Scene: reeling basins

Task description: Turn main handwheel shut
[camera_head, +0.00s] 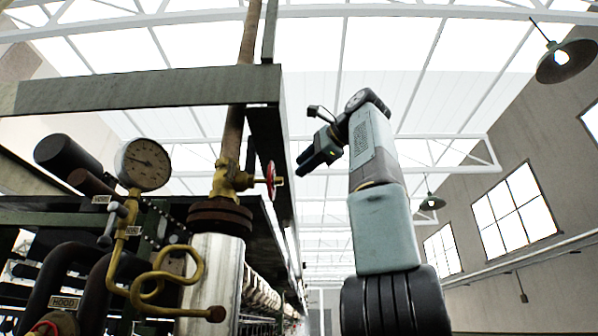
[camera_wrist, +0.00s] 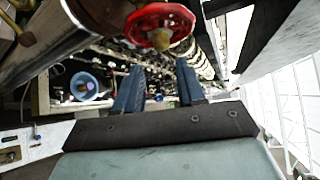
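A red handwheel (camera_head: 270,181) sits on the right side of a brass valve (camera_head: 230,180) on the vertical pipe, seen nearly edge-on in the head view. In the wrist view the red rim (camera_wrist: 147,12) shows at the top, partly cut off, with a brass hub (camera_wrist: 161,38) at its middle. My gripper (camera_head: 305,162) is to the right of the wheel and slightly higher in the head view, apart from it. In the wrist view my gripper (camera_wrist: 160,68) has its two blue fingers spread with a clear gap and nothing between them. The wheel lies beyond the fingertips.
A dark steel frame (camera_head: 150,88) stands above and beside the valve. A round gauge (camera_head: 146,164) and coiled brass tubing (camera_head: 165,280) are to its left. A blue bucket (camera_wrist: 84,86) shows below in the wrist view.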

